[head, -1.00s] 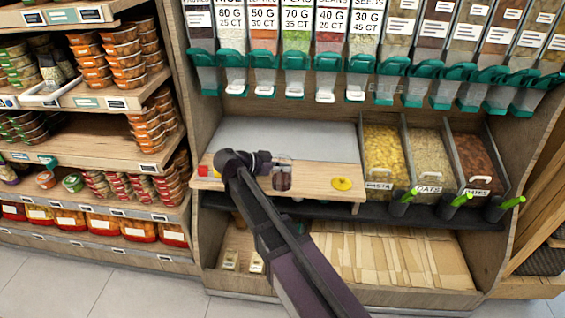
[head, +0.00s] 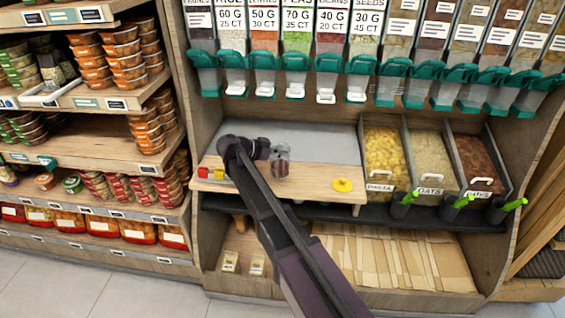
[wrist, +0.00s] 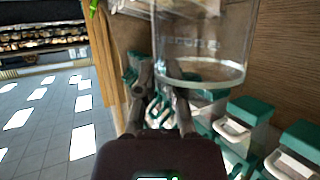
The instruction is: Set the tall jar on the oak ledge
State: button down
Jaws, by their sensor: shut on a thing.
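The tall jar (head: 281,168) is a small clear, greyish cylinder in the head view, upright over the back part of the oak ledge (head: 310,184). My gripper (head: 272,151) is shut on it near its top. In the wrist view the jar (wrist: 208,45) is large and see-through, just beyond my gripper fingers (wrist: 162,98). I cannot tell whether its base touches the ledge or hangs a little above it.
A yellow disc (head: 343,185) lies on the ledge right of the jar. Bins of pasta (head: 386,160) and oats stand to the right. Green-lipped dispensers (head: 295,62) hang above. The ledge between jar and disc is clear.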

aim_at(278, 161)
jog(key=shift+f+b, duration=1.65)
jog(key=shift+f, duration=0.1)
jog(key=shift+f, duration=0.2)
jog(key=c, duration=0.8)
grip_release()
jog(key=shift+r, duration=0.1)
jog(key=shift+o, duration=0.2)
jog(key=shift+r, duration=0.2)
jog(key=shift+s+a+r, duration=0.1)
jog(key=shift+a, duration=0.15)
jog(key=p+v, duration=0.4)
jog(key=v, duration=0.7)
jog(key=shift+a+p, duration=0.2)
jog(key=shift+p, duration=0.15)
jog(key=shift+s, duration=0.1)
